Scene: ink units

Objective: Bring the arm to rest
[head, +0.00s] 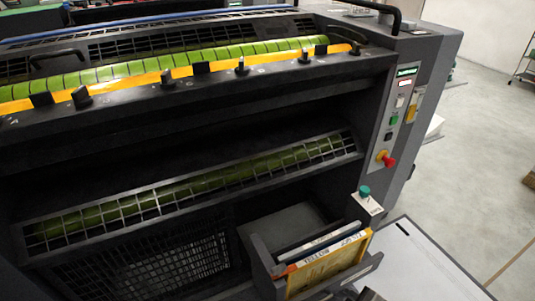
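Neither of my grippers shows clearly in the head view. A small dark shape (368,294) is cut off by the bottom edge, and I cannot tell what it is. A large dark printing press (190,120) fills the left and middle. An open holder (262,262) at its lower right carries a yellow pack (328,268) lettered "YELLOW" along its top edge, with a pale flat piece (318,241) behind it.
A control panel (402,110) with a red knob (387,159) is on the press's right side. A green-topped knob (365,191) stands below it. A pale flat surface (420,265) lies at the lower right. Open grey floor (490,140) is at the right.

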